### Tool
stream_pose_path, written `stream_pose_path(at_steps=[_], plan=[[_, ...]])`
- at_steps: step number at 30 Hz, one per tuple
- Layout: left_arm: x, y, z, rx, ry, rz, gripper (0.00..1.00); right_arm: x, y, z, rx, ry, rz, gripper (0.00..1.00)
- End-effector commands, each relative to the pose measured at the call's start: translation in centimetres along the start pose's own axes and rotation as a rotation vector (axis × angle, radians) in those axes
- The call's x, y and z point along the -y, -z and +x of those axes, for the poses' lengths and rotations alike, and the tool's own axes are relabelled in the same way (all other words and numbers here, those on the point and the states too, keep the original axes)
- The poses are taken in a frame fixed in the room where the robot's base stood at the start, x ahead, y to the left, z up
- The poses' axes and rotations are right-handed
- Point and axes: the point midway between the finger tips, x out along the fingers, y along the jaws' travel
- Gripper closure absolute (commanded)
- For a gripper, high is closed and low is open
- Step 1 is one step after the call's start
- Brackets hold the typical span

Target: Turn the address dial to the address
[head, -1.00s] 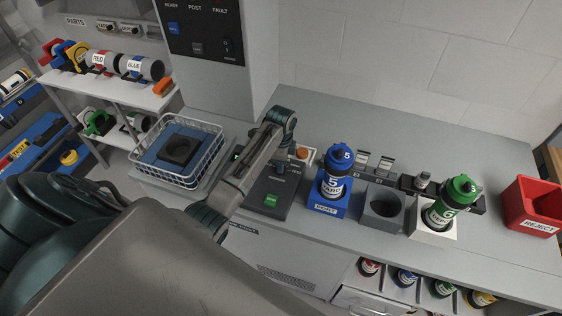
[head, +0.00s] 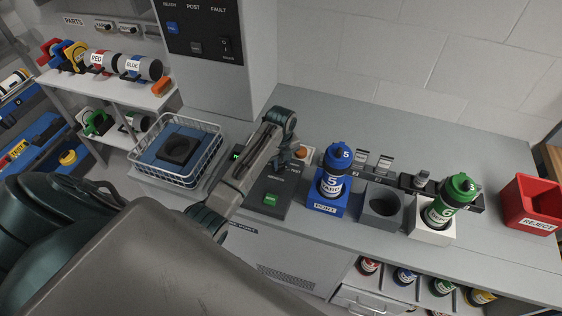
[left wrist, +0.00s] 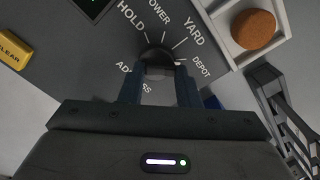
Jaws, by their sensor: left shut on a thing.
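My left gripper (left wrist: 160,92) is shut on the dark round address dial (left wrist: 158,56) in the left wrist view. The words HOLD, YARD and DEPOT and a partly cut-off word ending in OWER stand around the dial, with ADDRESS below it, partly covered by a finger. A short pale mark shows at the dial's right side, near the DEPOT line; I cannot tell surely that it is the pointer. In the head view my left arm reaches over the dark console (head: 256,208), and the gripper (head: 284,162) hides the dial there. My right gripper is not in view.
The console has a green lit button (head: 271,199). An orange-brown round knob (left wrist: 253,29) sits close to the dial. A blue bottle (head: 333,180), an empty grey socket (head: 382,208) and a green bottle (head: 447,205) stand to the right. A wire basket (head: 205,165) stands left.

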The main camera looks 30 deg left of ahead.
Motion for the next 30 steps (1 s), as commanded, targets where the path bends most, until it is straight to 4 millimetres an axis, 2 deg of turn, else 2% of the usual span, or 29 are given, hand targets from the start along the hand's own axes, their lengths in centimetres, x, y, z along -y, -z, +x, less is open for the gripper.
stream_pose_path(at_steps=[6, 15, 30], plan=[[0.03, 0.04, -0.12, 0.002, 0.002, 0.188, 0.93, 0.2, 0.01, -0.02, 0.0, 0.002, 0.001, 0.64], [-0.05, 0.11, -0.12, 0.002, 0.002, 0.372, 0.93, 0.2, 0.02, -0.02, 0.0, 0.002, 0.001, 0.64], [-0.08, 0.13, -0.13, 0.002, 0.002, 0.46, 0.93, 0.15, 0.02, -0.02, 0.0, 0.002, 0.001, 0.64]])
